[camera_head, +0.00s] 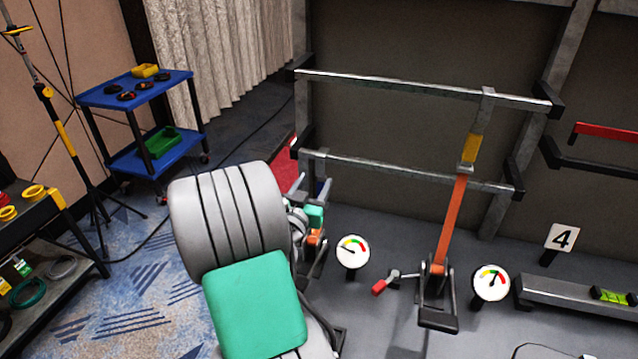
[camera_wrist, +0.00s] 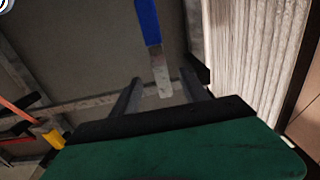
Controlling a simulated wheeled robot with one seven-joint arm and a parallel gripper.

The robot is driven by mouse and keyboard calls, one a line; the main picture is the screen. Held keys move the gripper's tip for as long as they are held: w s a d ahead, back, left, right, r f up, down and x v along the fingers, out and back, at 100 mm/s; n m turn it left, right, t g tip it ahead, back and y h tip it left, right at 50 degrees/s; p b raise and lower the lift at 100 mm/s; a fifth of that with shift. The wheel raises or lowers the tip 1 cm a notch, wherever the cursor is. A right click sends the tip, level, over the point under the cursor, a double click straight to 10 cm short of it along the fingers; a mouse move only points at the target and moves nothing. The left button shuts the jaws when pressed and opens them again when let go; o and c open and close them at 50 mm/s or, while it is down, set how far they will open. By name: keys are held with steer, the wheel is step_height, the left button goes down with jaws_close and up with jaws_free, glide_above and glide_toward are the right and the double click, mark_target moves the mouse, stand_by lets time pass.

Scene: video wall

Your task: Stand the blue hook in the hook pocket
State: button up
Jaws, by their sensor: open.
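In the wrist view my gripper (camera_wrist: 166,83) is open, its two dark fingers spread apart. The blue hook (camera_wrist: 148,22) shows as a blue shank with a pale metal end, lined up with the gap between the fingers. The fingers do not close on it, and I cannot tell how far beyond them it lies. In the head view my arm covers most of that area; only a small dark-blue patch shows beside the lower rail, and I cannot tell if it is the hook. I cannot make out the hook pocket.
Two metal rails (camera_head: 420,88) cross the wall frame. An orange strap with a yellow-and-grey hook (camera_head: 471,147) rises to them from a ratchet (camera_head: 438,300). Two gauges (camera_head: 352,251) flank it. A blue cart (camera_head: 140,92) stands at the left. A level (camera_head: 612,296) lies right.

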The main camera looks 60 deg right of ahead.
mark_target(321, 187)
steer(key=f, duration=0.1)
steer(key=d+f, duration=0.1)
steer(key=f, duration=0.1)
steer(key=d+f, duration=0.1)
steer(key=f, duration=0.1)
steer(key=shift+w+f, duration=0.15)
steer(key=shift+w, duration=0.05)
steer(key=d, duration=0.1)
steer(key=d+p, duration=0.1)
steer(key=d, duration=0.1)
steer(key=d+p, duration=0.1)
steer(key=shift+w+d+f, duration=0.15)
steer(key=shift+w+d, duration=0.15)
steer(key=shift+w, duration=0.05)
steer(key=shift+w+d+f, duration=0.1)
steer(key=shift+d+f, duration=0.05)
steer(key=shift+d, duration=0.3)
steer(key=shift+c, duration=0.5)
jaws_close()
